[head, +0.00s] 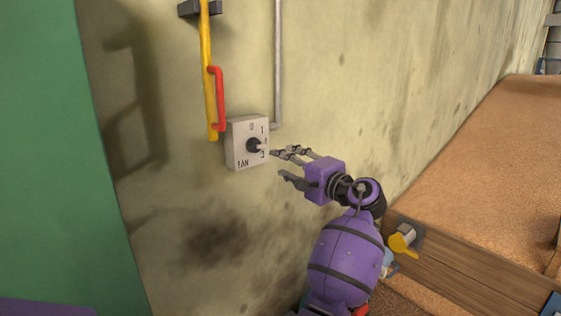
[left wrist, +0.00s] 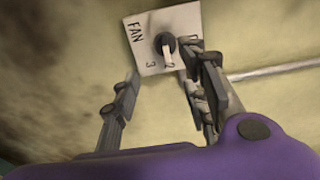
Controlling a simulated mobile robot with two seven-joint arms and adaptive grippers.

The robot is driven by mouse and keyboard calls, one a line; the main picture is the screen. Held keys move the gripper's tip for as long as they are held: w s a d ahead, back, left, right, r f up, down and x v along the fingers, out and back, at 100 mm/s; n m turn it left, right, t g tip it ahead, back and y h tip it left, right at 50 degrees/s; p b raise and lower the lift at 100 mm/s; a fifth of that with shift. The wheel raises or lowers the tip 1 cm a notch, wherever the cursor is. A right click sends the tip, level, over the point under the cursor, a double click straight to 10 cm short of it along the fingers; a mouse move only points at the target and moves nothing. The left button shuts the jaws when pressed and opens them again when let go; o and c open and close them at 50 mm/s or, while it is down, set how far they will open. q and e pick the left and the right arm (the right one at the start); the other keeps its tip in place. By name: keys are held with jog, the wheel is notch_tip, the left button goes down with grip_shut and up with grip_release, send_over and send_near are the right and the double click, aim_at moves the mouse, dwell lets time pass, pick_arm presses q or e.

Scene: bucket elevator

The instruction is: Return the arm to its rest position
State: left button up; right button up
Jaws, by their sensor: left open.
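My left gripper (head: 277,164), purple with grey fingers, is open and empty just right of the fan switch. The fan switch (head: 236,150) is a pale box on the wall, marked FAN, with a dark round knob (head: 253,145). The knob's white pointer aims right, near the 2. In the left wrist view the switch (left wrist: 142,42) shows beyond the fingertips, and the knob (left wrist: 165,42) lies between the lines of the open fingers (left wrist: 160,66). One finger overlaps the switch's edge there; I cannot tell whether it touches. My right gripper is not in view.
A yellow bar (head: 206,70) with a red handle (head: 220,98) is on the wall above the switch. A grey conduit (head: 278,65) runs beside it. A yellow valve handle (head: 402,244) sits on a wooden board (head: 460,270) at right, before a bin of brown grain (head: 490,150).

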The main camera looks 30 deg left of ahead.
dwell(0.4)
pick_arm(q)
jog(key=s+f+m+t+h, duration=0.1)
jog(key=s+f+h, duration=0.2)
jog(key=f, duration=0.9)
jog(key=s+d+f+m+t+h, duration=0.1)
jog(key=s+f+h, duration=0.2)
jog(key=f, duration=0.9)
jog(key=s+f+m+t+h, duration=0.1)
jog(key=s+f+h, duration=0.2)
jog(key=f, duration=0.9)
jog(key=s+d+f+n+h, duration=0.2)
jog(key=s+d+f+h, duration=0.25)
jog(key=s+f, duration=0.8)
jog(key=s+d+f+n+h, duration=0.1)
jog(key=s+d, duration=0.1)
jog(key=s, duration=0.4)
jog(key=s+d+f+n+h, duration=0.1)
jog(key=s+d+f+n, duration=0.1)
jog(key=s, duration=0.5)
jog(key=s+d+f+n+g+h, duration=0.1)
jog(key=s+d+n, duration=0.1)
jog(key=s, duration=0.4)
jog(key=shift+s+d+f, duration=0.25)
jog(key=shift+s+d, duration=0.15)
jog(key=shift+d, duration=0.5)
jog(key=shift+h, duration=0.25)
